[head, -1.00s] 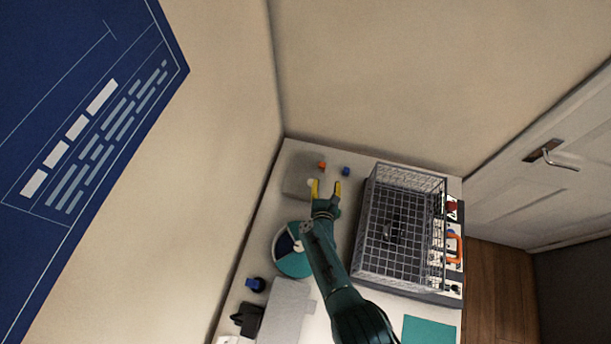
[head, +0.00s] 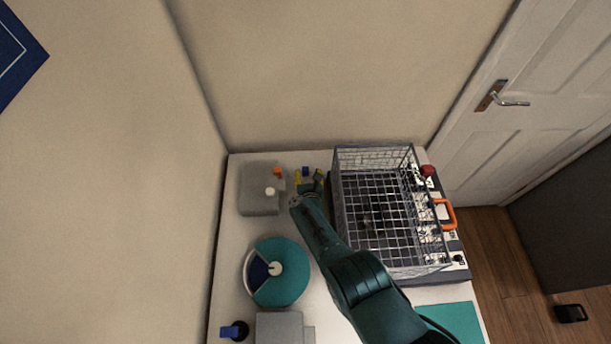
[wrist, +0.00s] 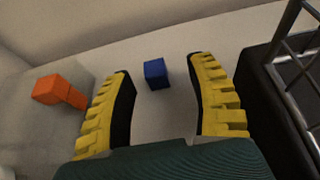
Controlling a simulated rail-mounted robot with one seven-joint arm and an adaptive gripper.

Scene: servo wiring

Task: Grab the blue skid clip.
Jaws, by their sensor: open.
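The blue skid clip (wrist: 155,74) shows in the wrist view as a small blue block on the pale table top. It lies between the lines of my two yellow fingers, near the level of their tips and touching neither. In the head view the blue clip (head: 306,171) is a small spot near the back of the table. My gripper (wrist: 158,68) is open and empty, and in the head view my gripper (head: 308,176) is close to the clip. How high the fingers are above the table I cannot tell.
An orange piece (wrist: 60,91) sits left of my gripper, on or by a grey block (head: 258,190). A wire basket (head: 385,215) stands close on the right, on a dark base. A teal and blue disc (head: 285,280) lies nearer the front.

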